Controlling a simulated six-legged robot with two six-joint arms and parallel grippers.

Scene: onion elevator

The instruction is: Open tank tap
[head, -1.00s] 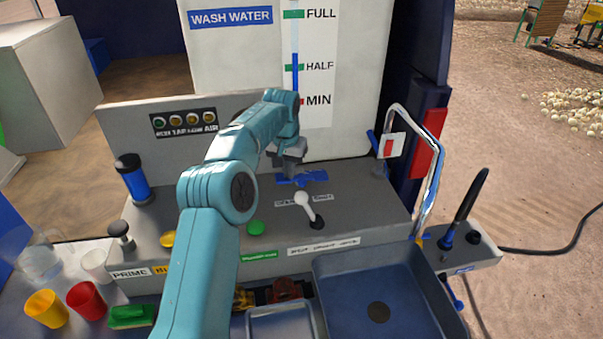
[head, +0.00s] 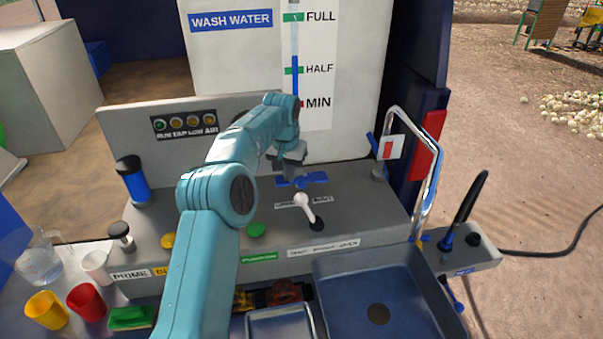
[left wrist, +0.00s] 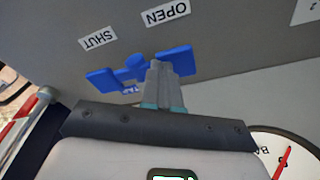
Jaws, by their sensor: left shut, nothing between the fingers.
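The tank tap is a blue lever handle (head: 310,179) at the foot of the wash water tank; it also shows in the left wrist view (left wrist: 104,80). In the left wrist view, labels SHUT (left wrist: 98,39) and OPEN (left wrist: 166,12) stand on the grey surface beyond it. My left gripper (head: 287,172) is shut and empty. In the left wrist view its fingertips (left wrist: 160,68) overlap the handle toward its right part; I cannot tell whether they touch it. My right gripper is not in view.
The wash water tank (head: 240,60) stands behind the tap. A white-knobbed lever (head: 302,200) rises from the counter just in front of the tap. A curved metal faucet (head: 430,190) and a blue sink (head: 375,285) are to the right. A gauge (left wrist: 285,155) is beside the gripper.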

